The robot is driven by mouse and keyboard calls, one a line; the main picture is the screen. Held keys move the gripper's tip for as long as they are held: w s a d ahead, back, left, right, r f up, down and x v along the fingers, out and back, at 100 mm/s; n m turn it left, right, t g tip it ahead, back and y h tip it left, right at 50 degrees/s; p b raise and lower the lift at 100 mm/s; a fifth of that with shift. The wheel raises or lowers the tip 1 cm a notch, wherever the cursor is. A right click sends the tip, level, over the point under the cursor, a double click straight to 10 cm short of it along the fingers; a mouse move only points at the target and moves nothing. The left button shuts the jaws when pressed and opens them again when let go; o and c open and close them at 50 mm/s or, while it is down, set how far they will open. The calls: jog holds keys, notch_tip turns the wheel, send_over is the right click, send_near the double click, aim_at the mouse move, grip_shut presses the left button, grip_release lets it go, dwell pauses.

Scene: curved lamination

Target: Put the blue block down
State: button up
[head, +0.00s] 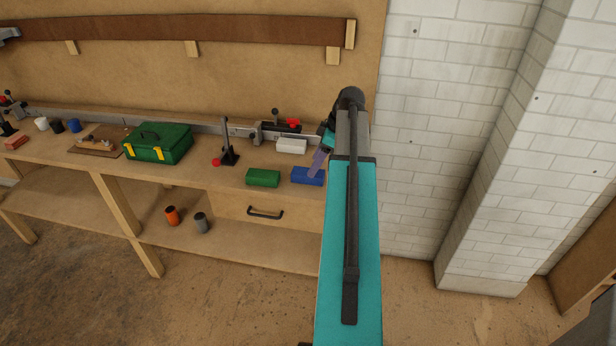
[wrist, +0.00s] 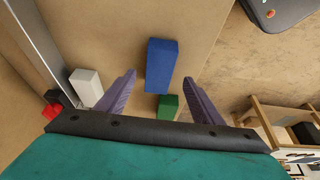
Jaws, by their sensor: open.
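The blue block (head: 309,177) lies on the wooden bench top near its front right edge in the head view. In the wrist view the blue block (wrist: 161,64) shows ahead of and between the two purple fingers. My gripper (wrist: 159,76) is open, with a visible gap between each finger and the block. In the head view my gripper (head: 319,163) is right at the blue block, and the teal arm hides part of the area to its right.
A green block (head: 263,178) lies left of the blue one, and a white block (head: 291,146) lies behind it. A red-knobbed clamp (head: 228,155) and a green toolbox (head: 157,143) stand farther left. The bench (head: 200,176) ends close to the blue block at the front.

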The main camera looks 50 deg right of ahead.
jog(key=shift+f, duration=0.1)
dwell(0.3)
jog(key=shift+p+x, duration=1.1)
jog(key=shift+x, duration=1.45)
jog(key=c, duration=1.3)
jog(key=shift+r+b, duration=0.85)
jog(key=shift+r, duration=0.85)
jog(key=s+a+b, duration=0.1)
jog(key=s+a, duration=0.1)
jog(key=s, duration=0.3)
jog(key=s+a+r+b, duration=0.1)
jog(key=s, duration=0.4)
jog(key=s+a+b, duration=0.2)
jog(key=s, duration=0.3)
jog(key=shift+a+r, duration=0.3)
jog(key=shift+a, duration=0.05)
